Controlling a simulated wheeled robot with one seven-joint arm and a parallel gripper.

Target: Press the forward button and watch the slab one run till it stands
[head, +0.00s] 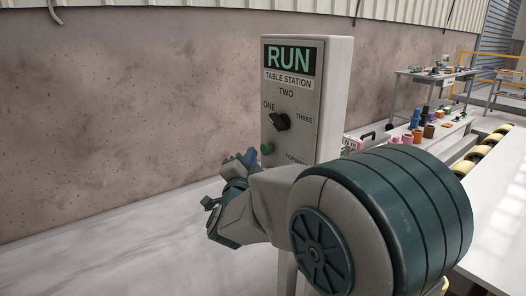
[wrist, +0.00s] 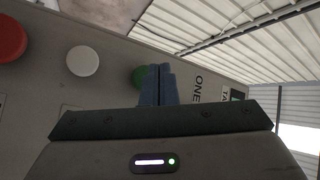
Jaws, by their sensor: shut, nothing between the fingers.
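The grey control box (head: 335,90) stands on a post and carries a RUN sign. Its black knob (head: 280,121) appears turned toward ONE. A green button (head: 267,149) sits below the knob, beside a partly hidden label beginning "FORWA". My gripper (head: 250,156) is shut and empty, its blue fingertips close to the lower left of the green button. In the wrist view the shut fingers (wrist: 158,84) partly cover the green button (wrist: 138,76); I cannot tell whether they touch it. A pale, glossy slab (head: 494,218) lies at the right, with yellow rollers alongside.
The wrist view also shows a white button (wrist: 83,61) and a red button (wrist: 10,38) on the panel. A bench (head: 435,73) and a ledge with coloured parts stand at the back right. My arm hides the lower panel in the head view.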

